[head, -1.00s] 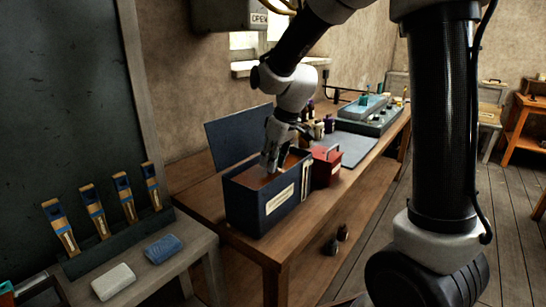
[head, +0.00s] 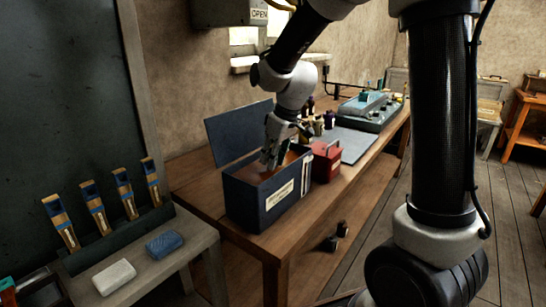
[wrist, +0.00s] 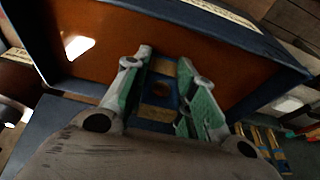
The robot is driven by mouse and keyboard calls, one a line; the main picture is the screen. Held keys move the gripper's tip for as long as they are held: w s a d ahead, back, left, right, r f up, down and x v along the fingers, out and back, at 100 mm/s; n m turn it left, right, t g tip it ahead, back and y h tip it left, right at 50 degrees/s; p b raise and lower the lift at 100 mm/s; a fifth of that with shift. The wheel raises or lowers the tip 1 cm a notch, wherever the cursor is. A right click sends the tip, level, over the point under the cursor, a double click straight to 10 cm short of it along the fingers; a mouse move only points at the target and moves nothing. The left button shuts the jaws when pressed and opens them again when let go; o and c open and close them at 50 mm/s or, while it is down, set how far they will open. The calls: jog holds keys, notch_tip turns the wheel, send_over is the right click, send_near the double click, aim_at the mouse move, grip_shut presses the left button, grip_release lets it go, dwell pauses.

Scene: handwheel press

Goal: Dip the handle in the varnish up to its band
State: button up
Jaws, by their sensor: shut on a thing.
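The varnish is a brown-orange surface (wrist: 100,38) in an open dark blue tank (head: 254,212) with a pale label, on the wooden bench. It also shows inside the tank in the head view (head: 256,176). My gripper (head: 270,160) points down into the tank's open top. In the wrist view its green-padded fingers (wrist: 163,80) are closed on the wood-and-blue handle (wrist: 161,68), seen end-on over the varnish. The handle's lower part and its band's height against the varnish are hidden, so I cannot tell how deep it is.
Several banded handles (head: 95,208) stand in a rack on the left table, with a white block (head: 114,277) and a blue block (head: 163,244) in front. A red box (head: 326,163) stands close right of the tank. A raised dark panel (head: 240,132) is behind.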

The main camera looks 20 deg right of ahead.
dwell(0.4)
notch_tip(320, 180, up, 15)
dwell(2.5)
dwell(4.5)
